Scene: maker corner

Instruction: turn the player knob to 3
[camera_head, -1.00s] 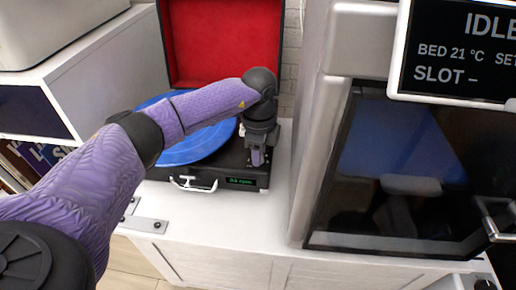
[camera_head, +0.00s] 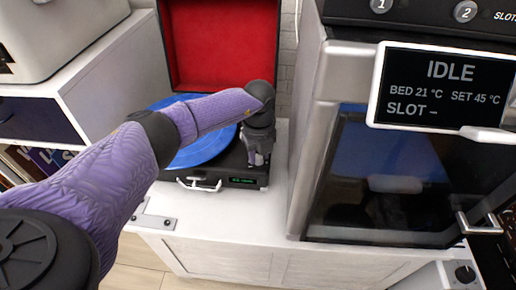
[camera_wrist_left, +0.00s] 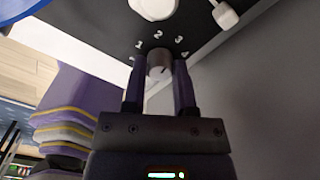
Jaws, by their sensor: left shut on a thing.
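The record player (camera_head: 225,172) is a black case with an open red-lined lid (camera_head: 222,45), a blue disc (camera_head: 205,147) and a small green display (camera_head: 242,181) on its front. My left gripper (camera_head: 258,158) reaches down to the right end of its top, hiding the knob in the head view. In the left wrist view, the grey round knob (camera_wrist_left: 159,60) sits between the fingers of my left gripper (camera_wrist_left: 159,75), which is shut on it. White numbers 1, 2, 3 and 4 curve around the knob. I cannot tell which number it points to. My right gripper is out of view.
A grey machine with a dark door (camera_head: 395,180) and an IDLE screen (camera_head: 445,85) stands close on the right. A white cabinet top (camera_head: 235,208) carries the player. A shelf unit (camera_head: 85,70) stands on the left. In the wrist view, white parts (camera_wrist_left: 153,8) lie beyond the knob.

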